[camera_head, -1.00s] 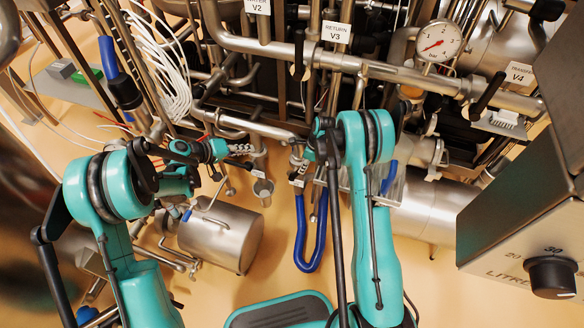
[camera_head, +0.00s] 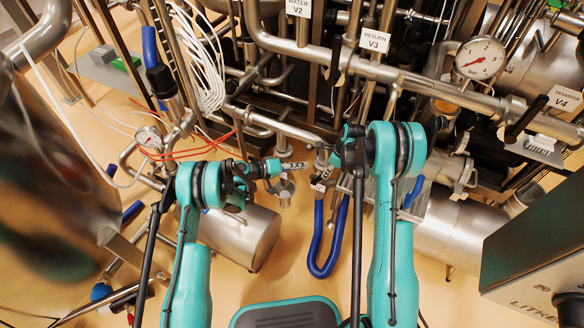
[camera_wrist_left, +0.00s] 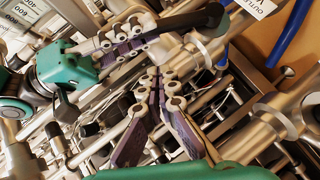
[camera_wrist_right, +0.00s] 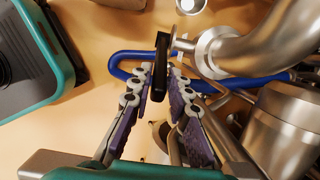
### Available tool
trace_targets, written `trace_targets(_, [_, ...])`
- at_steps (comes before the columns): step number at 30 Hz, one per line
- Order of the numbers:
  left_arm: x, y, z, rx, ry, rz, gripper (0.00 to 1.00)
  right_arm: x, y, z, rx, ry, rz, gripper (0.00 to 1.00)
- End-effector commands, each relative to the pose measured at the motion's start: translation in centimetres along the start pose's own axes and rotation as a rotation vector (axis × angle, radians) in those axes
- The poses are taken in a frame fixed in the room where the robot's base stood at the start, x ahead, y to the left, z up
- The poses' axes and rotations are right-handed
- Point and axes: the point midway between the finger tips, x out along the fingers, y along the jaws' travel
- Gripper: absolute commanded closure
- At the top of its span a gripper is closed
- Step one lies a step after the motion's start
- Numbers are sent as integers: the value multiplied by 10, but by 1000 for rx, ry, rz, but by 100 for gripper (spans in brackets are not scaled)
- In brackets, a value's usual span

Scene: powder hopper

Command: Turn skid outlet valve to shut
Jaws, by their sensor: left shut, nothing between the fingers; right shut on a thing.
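The outlet valve's black lever (camera_wrist_right: 161,66) stands between my right gripper's fingertips in the right wrist view, beside a steel pipe elbow. The lever (camera_wrist_left: 196,19) also shows in the left wrist view, near a partly cut-off tag (camera_wrist_left: 262,6) that seems to read OUTLET. My right gripper (camera_wrist_right: 158,76) is shut on this lever. In the head view my right gripper (camera_head: 322,181) hides most of the valve. My left gripper (camera_head: 298,167) is shut and empty, a little left of the right one. Its fingertips (camera_wrist_left: 154,76) meet below the right gripper in the left wrist view.
A blue hose (camera_head: 316,262) loops below the right gripper. A steel cylinder (camera_head: 238,236) lies below the left gripper. Pipes, a pressure gauge (camera_head: 480,58) and the tagged V3 valve (camera_head: 375,41) crowd above. A control box (camera_head: 535,250) stands at right.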

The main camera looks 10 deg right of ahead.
Motion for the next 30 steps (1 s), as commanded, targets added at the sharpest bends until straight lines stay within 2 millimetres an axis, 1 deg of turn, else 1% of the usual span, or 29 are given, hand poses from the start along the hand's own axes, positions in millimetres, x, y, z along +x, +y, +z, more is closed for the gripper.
trace_targets(1, [12, 0, 1, 1, -2, 1, 100, 0, 0, 0, 0, 0, 0, 100])
trace_targets(4, [32, 0, 0, 1, -1, 0, 100, 0, 0, 0, 0, 0, 0, 100])
trace_targets(5, [37, 0, 2, 1, -2, 0, 100, 0, 0, 0, 0, 0, 0, 100])
trace_targets(6, [41, 0, 9, 1, -2, 0, 100, 0, 0, 0, 0, 0, 0, 100])
trace_targets(10, [52, 0, 20, 0, -1, -1, 100, 0, 0, 0, -1, 0, 0, 100])
trace_targets(15, [59, 0, 27, -1, 1, -1, 100, 0, 0, 0, -1, 0, 0, 100])
trace_targets(25, [60, 0, 28, 0, 1, -2, 100, 0, 0, 0, -1, -1, 0, 100])
trace_targets(30, [68, 3, 37, 64, -2, -64, 100, 0, 0, 0, -1, -1, 0, 100])
